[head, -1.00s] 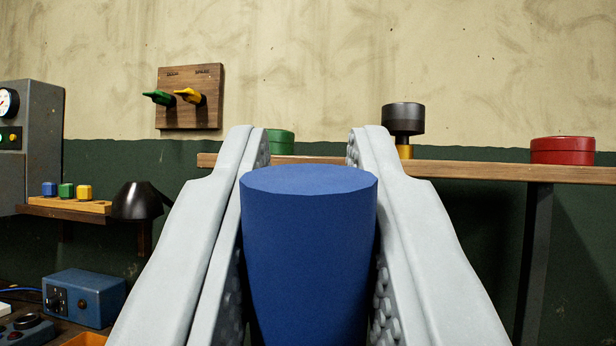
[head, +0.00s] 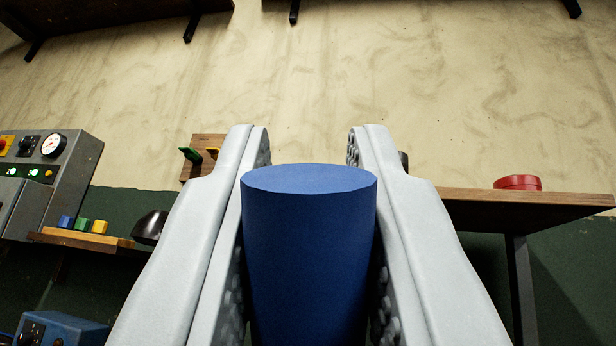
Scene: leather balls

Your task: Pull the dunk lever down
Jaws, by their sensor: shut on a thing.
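My gripper (head: 308,145) is in the middle of the head view, its two pale grey fingers shut on a thick blue cylinder (head: 309,250). The cylinder has a flat top and stands lengthwise between the studded finger pads. Its lower end is out of frame, so I cannot see what it joins. It looks like the grip of the dunk lever, but no label or lever arm shows.
A wall panel with a green lever (head: 190,154) and a yellow lever is partly behind the left finger. A grey control cabinet (head: 75,170) stands left, above a blue box (head: 60,330). A wooden shelf (head: 560,199) at right holds a red round thing (head: 517,182). Dark shelves hang high up.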

